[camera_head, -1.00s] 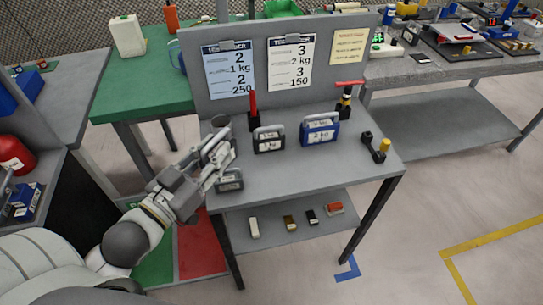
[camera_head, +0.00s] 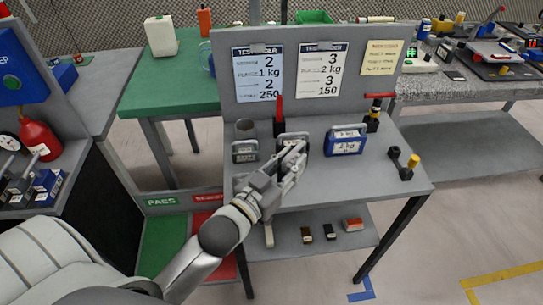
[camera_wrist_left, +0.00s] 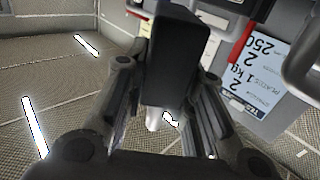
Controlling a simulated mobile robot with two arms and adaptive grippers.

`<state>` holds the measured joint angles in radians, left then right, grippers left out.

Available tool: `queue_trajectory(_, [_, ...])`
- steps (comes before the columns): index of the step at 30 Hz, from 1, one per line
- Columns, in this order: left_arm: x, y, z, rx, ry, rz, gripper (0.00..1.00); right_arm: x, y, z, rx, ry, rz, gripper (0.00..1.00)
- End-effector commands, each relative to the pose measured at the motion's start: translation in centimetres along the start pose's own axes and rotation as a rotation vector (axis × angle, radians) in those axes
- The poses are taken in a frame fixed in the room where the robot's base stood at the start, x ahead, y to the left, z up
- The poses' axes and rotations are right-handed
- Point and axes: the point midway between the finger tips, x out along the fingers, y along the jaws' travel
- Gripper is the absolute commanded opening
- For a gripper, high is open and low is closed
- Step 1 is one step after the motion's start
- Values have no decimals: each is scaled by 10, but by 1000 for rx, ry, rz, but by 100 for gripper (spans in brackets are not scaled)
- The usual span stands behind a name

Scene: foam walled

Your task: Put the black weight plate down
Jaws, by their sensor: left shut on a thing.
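The black weight plate (camera_head: 292,138) is at the middle of the grey bench, mostly hidden behind my left gripper in the head view. My left gripper (camera_head: 294,162) is shut on it. In the left wrist view, the dark block (camera_wrist_left: 172,55) sits between the two fingers. I cannot tell whether the plate touches the bench top. A blue weight (camera_head: 345,141) stands to the right. My right gripper does not show.
The bench (camera_head: 390,192) has a back panel with a 2 / 1 kg card (camera_head: 257,72) and a 3 / 2 kg card (camera_head: 321,70). A red-handled tool (camera_head: 279,112) stands upright behind the gripper.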

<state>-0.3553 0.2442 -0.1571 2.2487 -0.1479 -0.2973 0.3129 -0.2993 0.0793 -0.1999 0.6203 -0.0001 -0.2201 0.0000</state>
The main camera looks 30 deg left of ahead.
Motion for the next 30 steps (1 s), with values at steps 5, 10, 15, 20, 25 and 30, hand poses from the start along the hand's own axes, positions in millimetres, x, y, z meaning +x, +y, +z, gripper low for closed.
queue_trajectory(5, [13, 8, 12, 0, 14, 1, 0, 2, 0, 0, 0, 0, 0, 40])
queue_trajectory(10, [18, 11, 19, 1, 14, 1, 0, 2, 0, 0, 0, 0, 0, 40])
queue_trajectory(15, [21, 13, 39, 1, 10, 0, 0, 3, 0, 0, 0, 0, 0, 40])
queue_trajectory(20, [21, 13, 52, 0, 13, 2, 0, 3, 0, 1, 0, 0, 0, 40])
queue_trajectory(25, [21, 13, 53, 0, 14, 2, 0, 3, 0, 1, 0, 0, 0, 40])
queue_trajectory(30, [21, 13, 54, 1, 13, 2, 0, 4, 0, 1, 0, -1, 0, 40])
